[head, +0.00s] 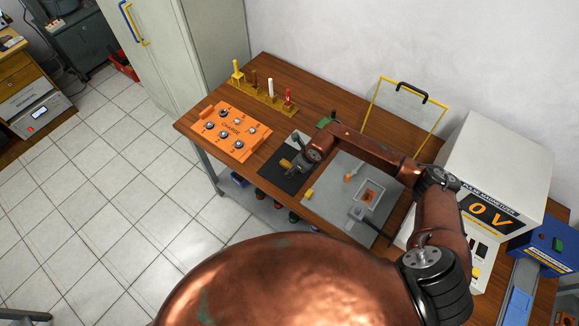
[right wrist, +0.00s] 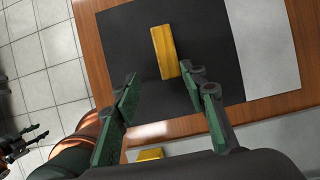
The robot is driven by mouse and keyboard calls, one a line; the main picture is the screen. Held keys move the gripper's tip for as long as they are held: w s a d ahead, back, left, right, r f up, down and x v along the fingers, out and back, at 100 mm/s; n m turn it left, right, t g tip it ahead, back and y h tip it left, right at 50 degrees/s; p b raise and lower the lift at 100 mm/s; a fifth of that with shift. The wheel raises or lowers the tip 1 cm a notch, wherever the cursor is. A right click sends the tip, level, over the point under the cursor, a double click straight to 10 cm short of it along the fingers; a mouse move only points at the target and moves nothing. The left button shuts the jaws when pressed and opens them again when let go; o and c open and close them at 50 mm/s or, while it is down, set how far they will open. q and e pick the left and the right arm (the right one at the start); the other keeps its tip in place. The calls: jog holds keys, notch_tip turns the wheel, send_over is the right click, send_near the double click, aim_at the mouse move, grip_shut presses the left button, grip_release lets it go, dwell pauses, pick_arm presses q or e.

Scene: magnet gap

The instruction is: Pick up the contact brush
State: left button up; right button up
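A yellow block (right wrist: 162,48) lies on a black mat (right wrist: 118,40) in the right wrist view. No label shows whether it is the contact brush. My right gripper (right wrist: 160,78) is open and empty, its green-padded fingers apart. The block is just beyond the fingertips, its near end close to the right-hand finger in the picture. In the head view, my right gripper (head: 290,166) is over the black mat (head: 272,175), partly hiding it. A dark gripper, apparently my left one (right wrist: 26,143), shows small at the left edge of the right wrist view; its opening is unclear.
A grey plate (head: 335,205) beside the mat carries a small orange piece (head: 350,177) and a yellow block (head: 309,195). An orange panel with knobs (head: 229,131), a rack of coloured pegs (head: 262,98), a yellow-framed clear shield (head: 405,105) and the pulse magnetizer (head: 490,165) surround it.

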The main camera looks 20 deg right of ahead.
aim_at(291, 166)
jog(key=w+f, duration=0.3)
jog(key=shift+a, duration=0.25)
jog(key=shift+s+d, duration=0.2)
jog(key=shift+c, duration=0.4)
jog(key=shift+s+r, duration=0.25)
jog(key=shift+c, duration=1)
jog(key=shift+w+f, duration=0.25)
jog(key=shift+w, duration=0.15)
jog(key=c, duration=0.5)
jog(key=shift+s+r, duration=0.15)
jog(key=shift+s, duration=0.1)
jog(key=shift+c, duration=1.4)
jog(key=shift+w, duration=0.15)
grip_shut()
jog(key=shift+r, duration=0.35)
notch_tip(291, 166, up, 2)
jog(key=shift+w+b, duration=0.1)
jog(key=shift+b, duration=0.25)
pick_arm(q)
jog(key=shift+w+f+b, duration=0.5)
jog(key=shift+w+f, duration=0.3)
jog(key=shift+f, duration=0.1)
pick_arm(e)
jog(key=s+a+r, duration=0.2)
jog(key=s+r, duration=0.8)
jog(key=s, duration=0.4)
